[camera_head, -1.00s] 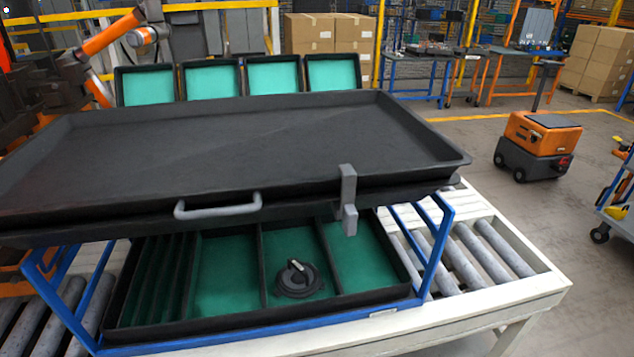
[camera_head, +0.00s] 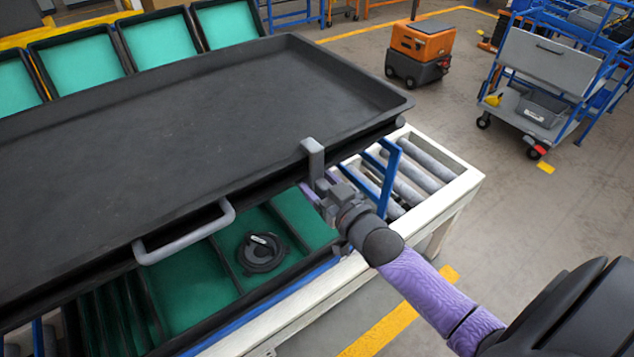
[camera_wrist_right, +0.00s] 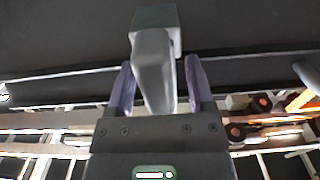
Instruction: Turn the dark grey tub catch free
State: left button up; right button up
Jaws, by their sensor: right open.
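The large dark grey tub (camera_head: 190,130) sits with its lid-like upper tray over the green-lined compartments. Its grey catch (camera_head: 313,155) is an upright tab at the front rim, near the right corner. My right gripper (camera_head: 318,188) is at the catch's lower part, which it partly hides in the head view. My left gripper is not in view.
A grey bar handle (camera_head: 185,235) sticks out of the tub's front, left of the catch. Below, green compartments hold a round black part (camera_head: 261,252). A blue frame post (camera_head: 389,178) and rollers (camera_head: 430,158) are right of the gripper. An orange cart (camera_head: 420,50) stands behind on open floor.

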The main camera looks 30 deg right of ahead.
jog(key=shift+w, duration=0.35)
grip_shut()
dwell(1.2)
